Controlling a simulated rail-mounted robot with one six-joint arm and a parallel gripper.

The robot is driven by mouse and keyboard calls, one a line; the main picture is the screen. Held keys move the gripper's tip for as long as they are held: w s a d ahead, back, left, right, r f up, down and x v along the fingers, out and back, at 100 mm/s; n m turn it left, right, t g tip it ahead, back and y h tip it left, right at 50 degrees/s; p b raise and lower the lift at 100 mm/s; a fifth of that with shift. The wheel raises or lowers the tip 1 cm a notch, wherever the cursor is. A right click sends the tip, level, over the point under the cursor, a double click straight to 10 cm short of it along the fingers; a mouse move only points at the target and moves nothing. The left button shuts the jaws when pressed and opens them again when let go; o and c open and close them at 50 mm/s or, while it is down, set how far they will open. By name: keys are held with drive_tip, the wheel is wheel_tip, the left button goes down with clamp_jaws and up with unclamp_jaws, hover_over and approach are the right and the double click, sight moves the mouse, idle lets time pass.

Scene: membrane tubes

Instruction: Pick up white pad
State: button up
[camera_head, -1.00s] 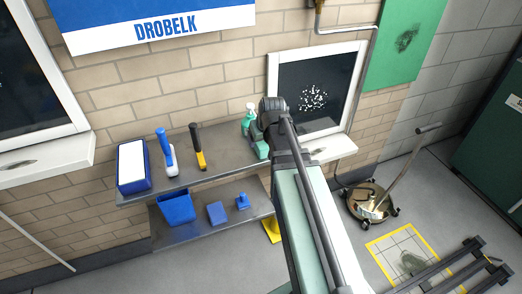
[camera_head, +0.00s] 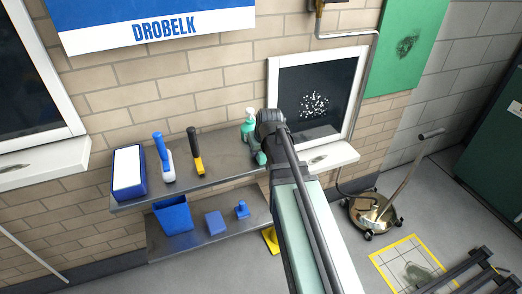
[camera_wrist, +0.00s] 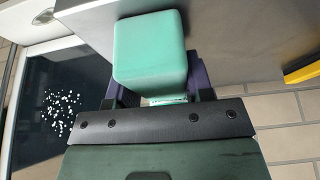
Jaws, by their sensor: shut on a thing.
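A white pad (camera_head: 127,167) lies in a blue tray (camera_head: 115,192) at the left end of the upper shelf. My gripper (camera_wrist: 160,92) is at the right end of this shelf, well away from the pad. In the wrist view its fingers are shut on a teal rounded block (camera_wrist: 150,50) with a pale lower edge. In the head view a teal bottle (camera_head: 248,128) with a pale top stands beside my gripper. I cannot tell whether the held block is part of that bottle. My wrist hides the fingertips in the head view.
A blue-and-white brush (camera_head: 166,170) and a yellow-and-black tool (camera_head: 198,165) are on the upper shelf (camera_head: 225,160) between pad and gripper. The lower shelf holds a blue bin (camera_head: 174,216), a blue block (camera_head: 215,223) and a small blue piece (camera_head: 241,210). A window ledge (camera_head: 335,155) is close right.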

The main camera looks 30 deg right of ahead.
drive_tip(key=shift+r+p, duration=0.65)
drive_tip(key=shift+r, duration=0.05)
drive_tip(key=shift+s+d+r, duration=0.15)
drive_tip(key=shift+d, duration=0.15)
drive_tip(key=s+d, duration=0.3)
drive_tip(key=d, duration=0.5)
drive_tip(key=s+d, duration=0.3)
drive_tip(key=d, duration=0.5)
drive_tip(key=shift+s+d, duration=0.15)
drive_tip(key=shift+s, duration=0.05)
drive_tip(key=o, duration=0.4)
drive_tip(key=shift+c, duration=1.2)
